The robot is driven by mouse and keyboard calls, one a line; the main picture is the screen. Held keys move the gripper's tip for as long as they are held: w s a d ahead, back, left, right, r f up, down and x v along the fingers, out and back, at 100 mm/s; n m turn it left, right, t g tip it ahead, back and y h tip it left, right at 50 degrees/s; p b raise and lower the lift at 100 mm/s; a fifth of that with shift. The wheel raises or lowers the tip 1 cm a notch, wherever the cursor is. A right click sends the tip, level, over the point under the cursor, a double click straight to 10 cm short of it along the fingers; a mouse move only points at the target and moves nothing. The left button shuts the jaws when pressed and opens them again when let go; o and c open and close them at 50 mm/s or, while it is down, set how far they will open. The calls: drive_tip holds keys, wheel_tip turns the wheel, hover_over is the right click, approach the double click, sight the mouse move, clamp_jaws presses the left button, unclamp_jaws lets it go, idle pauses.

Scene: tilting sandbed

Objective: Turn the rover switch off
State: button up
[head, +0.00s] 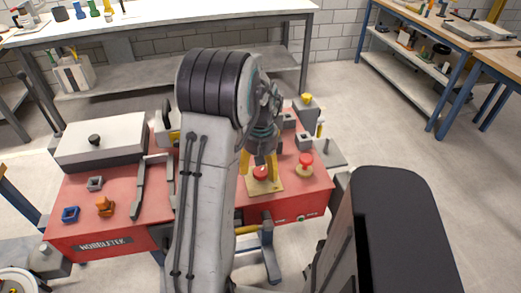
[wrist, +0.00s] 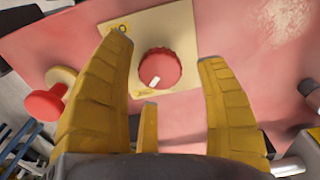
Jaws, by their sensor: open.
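A red round knob with a white mark (wrist: 160,68) sits on a cream-yellow plate (wrist: 178,28) fixed to the red bench top; I take it for the rover switch. In the head view the knob (head: 260,172) shows below my gripper. My gripper (wrist: 166,50) is open, with its yellow fingers spread on either side of the knob in the wrist view and nothing held. In the head view my gripper (head: 259,160) points down over the plate. I cannot tell how high the fingertips are above the plate. The white mark points to the lower left in the wrist view.
A red mushroom-shaped button (head: 305,159) on a yellowish base stands right of the plate. A grey box with a black knob (head: 95,139), a blue nut (head: 70,214) and an orange piece (head: 105,206) are on the bench's left.

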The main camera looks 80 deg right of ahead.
sight(259, 175)
wheel_tip(259, 175, up, 10)
drive_tip(key=shift+r, duration=0.15)
idle(0.3)
idle(0.8)
drive_tip(key=f+m, duration=0.1)
drive_tip(key=a+f+m, duration=0.1)
drive_tip(key=f+m, duration=0.1)
drive_tip(key=f, duration=0.1)
drive_tip(key=shift+w+a+m, duration=0.1)
drive_tip(key=shift+a+m, duration=0.2)
drive_tip(key=w+a+r+n+t, duration=0.1)
drive_tip(key=w+a+n, duration=0.4)
drive_tip(key=a, duration=0.7)
drive_tip(key=w+a+r+n+t+p, duration=0.1)
drive_tip(key=w+a+r+n, duration=0.2)
drive_tip(key=a, duration=1)
drive_tip(key=w+a+r+n+t, duration=0.1)
drive_tip(key=w+a+r+n, duration=0.1)
drive_tip(key=w+a+n, duration=0.7)
drive_tip(key=shift+w+a+r+p, duration=0.3)
drive_tip(key=shift+w+a, duration=1.55)
drive_tip(key=shift+a, duration=0.3)
